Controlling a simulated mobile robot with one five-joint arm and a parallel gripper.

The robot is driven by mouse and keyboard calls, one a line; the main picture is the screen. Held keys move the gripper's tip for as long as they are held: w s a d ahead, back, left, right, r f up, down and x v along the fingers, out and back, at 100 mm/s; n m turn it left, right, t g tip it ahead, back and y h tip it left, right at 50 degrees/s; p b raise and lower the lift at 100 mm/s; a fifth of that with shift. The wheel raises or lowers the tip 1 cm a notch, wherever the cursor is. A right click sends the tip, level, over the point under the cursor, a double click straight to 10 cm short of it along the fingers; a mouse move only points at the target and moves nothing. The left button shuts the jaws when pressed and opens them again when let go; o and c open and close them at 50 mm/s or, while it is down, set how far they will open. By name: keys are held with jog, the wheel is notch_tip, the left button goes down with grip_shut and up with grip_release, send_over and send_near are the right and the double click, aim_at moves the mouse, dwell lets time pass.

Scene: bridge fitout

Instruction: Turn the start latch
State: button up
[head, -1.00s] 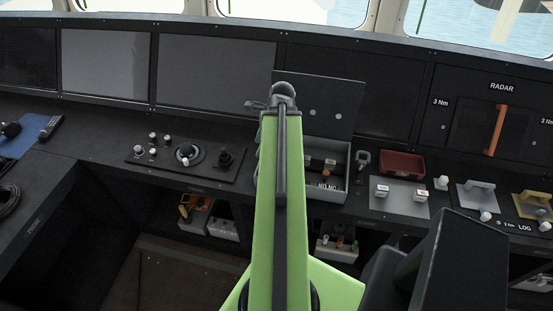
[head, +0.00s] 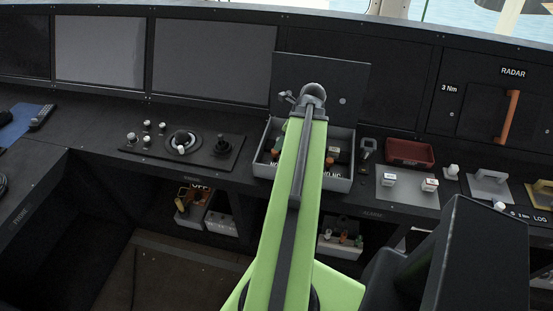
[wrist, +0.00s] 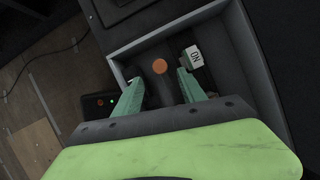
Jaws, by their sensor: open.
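In the wrist view my gripper (wrist: 158,78) is open, with a green finger on each side of a dark post with a round orange cap (wrist: 160,66). I cannot tell whether this post is the start latch or whether the fingers touch it. It stands inside a grey open box. A white piece lettered "NO" (wrist: 194,56) is by the right fingertip. In the head view the same box (head: 338,184) sits on the console with its dark lid (head: 345,85) raised; my arm crosses in front and hides its middle and my fingers.
Left of the box is a panel with knobs and a lever (head: 184,142). Right of it are a small metal shackle-like piece (head: 368,147), a red tray (head: 410,152) and a plate with two white switches (head: 408,195).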

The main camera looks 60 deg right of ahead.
jog(key=b+x, duration=0.5)
jog(key=x, duration=0.2)
jog(key=shift+f, duration=0.15)
jog(key=shift+c, duration=0.2)
grip_shut()
